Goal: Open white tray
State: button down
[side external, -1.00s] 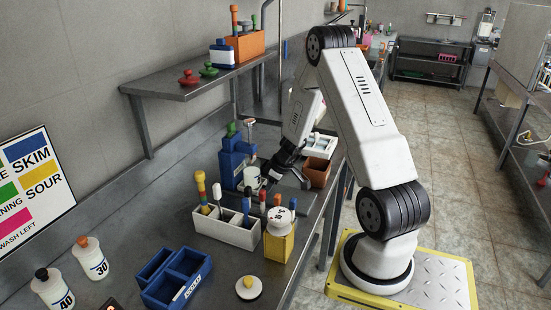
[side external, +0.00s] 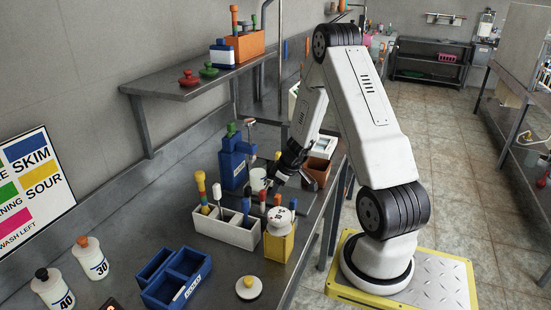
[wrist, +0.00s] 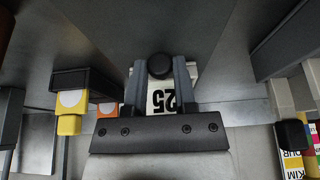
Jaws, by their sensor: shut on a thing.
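My gripper (side external: 275,177) is shut on a white bottle (side external: 257,180), beside the blue pump-like unit (side external: 233,162). In the wrist view, the fingers of my gripper (wrist: 160,82) lie on both sides of the bottle (wrist: 162,100), which has a black cap and a label reading 25. A white tray (side external: 325,143) shows behind my gripper, near the bench's right edge, partly hidden by my arm. Its inside is hard to make out.
A white divided holder (side external: 222,232) with several coloured-handled tools stands in front of my gripper. Next to it is a yellow container (side external: 279,246) with a white top. A brown box (side external: 320,160) sits beside the tray. A blue divided bin (side external: 177,277) stands nearer.

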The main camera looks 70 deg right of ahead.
aim_at(302, 201)
jog(key=s, duration=1)
jog(key=shift+c, duration=2.1)
grip_release()
jog(key=shift+r, duration=0.1)
